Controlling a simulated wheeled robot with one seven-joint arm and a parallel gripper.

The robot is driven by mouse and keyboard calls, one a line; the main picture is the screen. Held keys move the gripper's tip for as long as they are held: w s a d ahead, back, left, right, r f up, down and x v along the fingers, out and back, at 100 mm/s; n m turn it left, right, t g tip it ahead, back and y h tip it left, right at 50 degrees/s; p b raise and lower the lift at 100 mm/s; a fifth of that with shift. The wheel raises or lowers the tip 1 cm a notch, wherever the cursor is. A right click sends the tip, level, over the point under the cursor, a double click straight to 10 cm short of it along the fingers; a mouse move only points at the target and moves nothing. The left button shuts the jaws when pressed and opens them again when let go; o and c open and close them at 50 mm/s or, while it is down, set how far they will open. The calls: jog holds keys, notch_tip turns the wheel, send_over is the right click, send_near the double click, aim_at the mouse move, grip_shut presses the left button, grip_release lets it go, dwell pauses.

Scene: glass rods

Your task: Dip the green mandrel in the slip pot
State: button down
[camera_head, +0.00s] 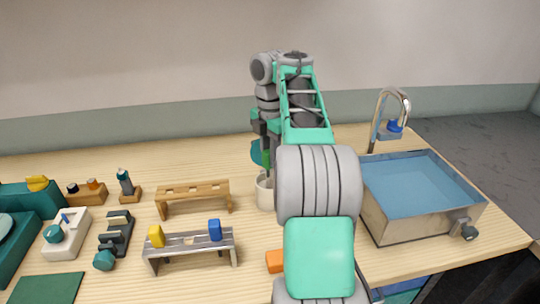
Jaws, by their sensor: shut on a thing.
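My gripper (264,142) is at the far middle of the bench, partly hidden behind my own arm. It is shut on the green mandrel (266,158), of which only a small green part shows below the fingers. The slip pot (263,194), a pale round cup, stands on the bench directly below the gripper in the picture. My arm covers the pot's right side. I cannot tell whether the mandrel's rod is inside the pot or above it.
A wooden rack (193,190) stands left of the pot. A metal rack (190,247) in front holds a yellow block (157,236) and a blue block (215,230). An orange block (275,261) lies by my arm. A sink (420,215) with a tap (391,97) is right.

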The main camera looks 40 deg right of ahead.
jog(key=shift+r+p, duration=2.6)
jog(key=shift+r, duration=0.45)
notch_tip(320, 180, up, 5)
jog(key=p, duration=0.5)
jog(key=shift+r, duration=0.15)
